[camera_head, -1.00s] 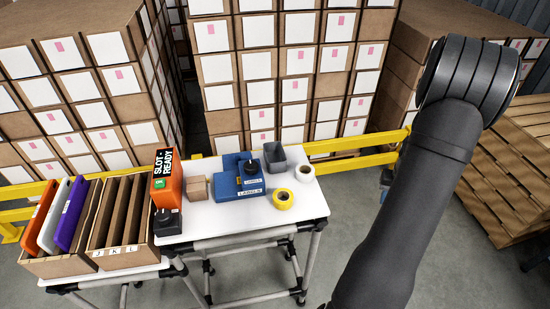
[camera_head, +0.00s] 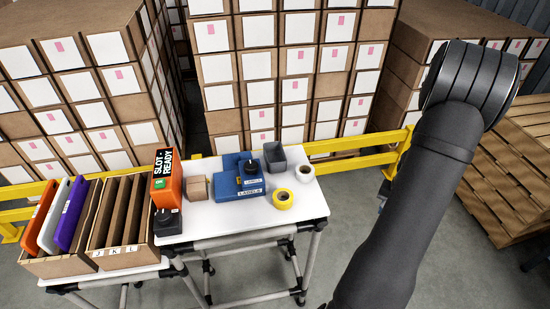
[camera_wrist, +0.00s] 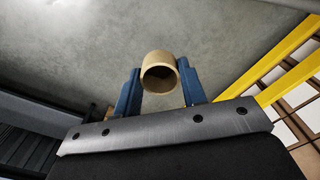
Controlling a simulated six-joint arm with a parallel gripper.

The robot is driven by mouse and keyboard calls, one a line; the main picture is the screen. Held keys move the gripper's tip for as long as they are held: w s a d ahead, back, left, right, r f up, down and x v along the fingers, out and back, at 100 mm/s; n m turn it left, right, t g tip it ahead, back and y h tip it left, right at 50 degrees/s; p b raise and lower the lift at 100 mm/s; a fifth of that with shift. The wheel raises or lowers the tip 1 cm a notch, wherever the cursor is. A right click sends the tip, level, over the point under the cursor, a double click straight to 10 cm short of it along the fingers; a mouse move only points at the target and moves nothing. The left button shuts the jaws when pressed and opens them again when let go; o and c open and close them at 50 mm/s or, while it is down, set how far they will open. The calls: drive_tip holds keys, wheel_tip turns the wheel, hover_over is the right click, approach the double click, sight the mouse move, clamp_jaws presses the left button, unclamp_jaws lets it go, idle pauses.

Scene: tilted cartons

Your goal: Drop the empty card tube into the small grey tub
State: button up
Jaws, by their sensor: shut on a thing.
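In the wrist view my gripper (camera_wrist: 160,88) is shut on the card tube (camera_wrist: 158,61), a short tan hollow cylinder. One blue finger presses on each side of it, and its open end faces the camera. The floor shows behind it. The small grey tub (camera_head: 275,157) stands at the back right of the white table in the head view, and I see nothing in it. In the head view my gripper and the card tube are out of sight, and my dark arm rises at the right, apart from the table.
The white table (camera_head: 215,221) also holds a blue label holder (camera_head: 236,185), a yellow tape roll (camera_head: 283,199), a white roll (camera_head: 304,172), a small carton (camera_head: 196,187) and an orange box (camera_head: 165,188). A yellow rail (camera_head: 352,142) runs behind the table.

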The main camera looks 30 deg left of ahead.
drive_tip(key=shift+a, duration=0.1)
drive_tip(key=w+a+r, duration=0.1)
drive_tip(key=a+r, duration=0.5)
drive_tip(key=a, duration=0.3)
drive_tip(key=w+a+r, duration=0.1)
drive_tip(key=a+r, duration=0.4)
drive_tip(key=a, duration=0.5)
drive_tip(key=s+a+r, duration=0.4)
drive_tip(key=a+r, duration=0.2)
drive_tip(key=a, duration=0.3)
drive_tip(key=s+a+r, duration=0.5)
drive_tip(key=a+r, duration=0.2)
drive_tip(key=a, duration=0.2)
drive_tip(key=shift+w+f, duration=0.15)
drive_tip(key=shift+f, duration=2.45)
drive_tip(key=o, duration=1)
